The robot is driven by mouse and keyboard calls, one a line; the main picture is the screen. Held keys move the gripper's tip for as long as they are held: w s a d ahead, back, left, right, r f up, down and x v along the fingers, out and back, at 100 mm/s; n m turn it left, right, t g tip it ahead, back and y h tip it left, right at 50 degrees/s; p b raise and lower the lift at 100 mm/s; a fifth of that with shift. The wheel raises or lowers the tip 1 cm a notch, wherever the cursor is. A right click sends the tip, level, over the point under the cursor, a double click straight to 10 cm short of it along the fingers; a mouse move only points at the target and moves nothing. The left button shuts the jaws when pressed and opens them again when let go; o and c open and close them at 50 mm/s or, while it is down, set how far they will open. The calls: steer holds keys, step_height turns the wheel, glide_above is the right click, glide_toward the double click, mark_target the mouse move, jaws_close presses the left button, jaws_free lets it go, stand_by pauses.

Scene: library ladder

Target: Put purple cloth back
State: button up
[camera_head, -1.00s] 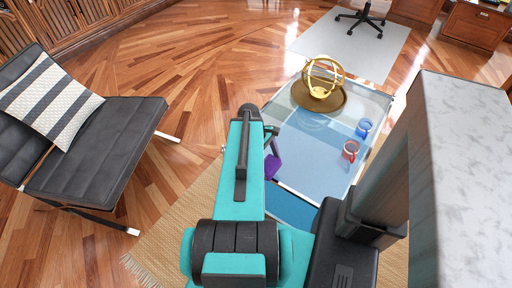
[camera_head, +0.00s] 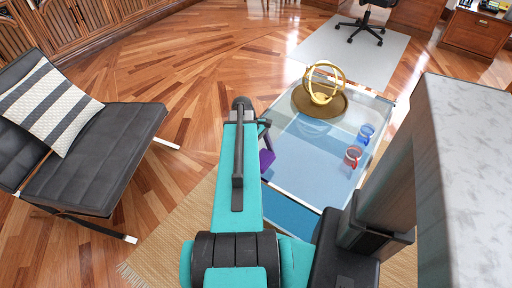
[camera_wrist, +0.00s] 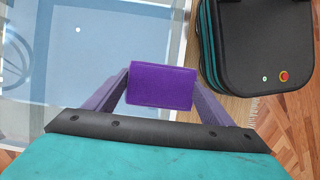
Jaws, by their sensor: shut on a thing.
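The purple cloth (camera_wrist: 161,87) is a small folded block between the two fingers of my gripper (camera_wrist: 160,92) in the wrist view. The gripper is shut on it. In the head view, a part of the purple cloth (camera_head: 266,160) shows beside my teal arm, at the left edge of the glass table (camera_head: 310,155). My arm hides most of the gripper (camera_head: 267,140) there. In the wrist view, the table (camera_wrist: 70,60) lies below and to the left of the cloth.
On the table stand a gold armillary sphere on a round brown tray (camera_head: 319,108), a blue mug (camera_head: 365,134) and a red mug (camera_head: 353,157). A black lounge chair (camera_head: 95,160) with a striped cushion (camera_head: 48,102) stands at left. Wood floor between chair and table is open.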

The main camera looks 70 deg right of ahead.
steer(key=shift+w+d+f, duration=0.25)
steer(key=shift+w+d, duration=1.2)
steer(key=shift+d, duration=0.25)
steer(key=shift+w+d+f, duration=0.2)
steer(key=shift+w+d, duration=1.25)
steer(key=shift+d, duration=0.2)
steer(key=shift+f, duration=1.75)
steer(key=shift+f, duration=0.15)
steer(key=o, duration=1)
steer(key=shift+o, duration=0.2)
steer(key=v, duration=1.2)
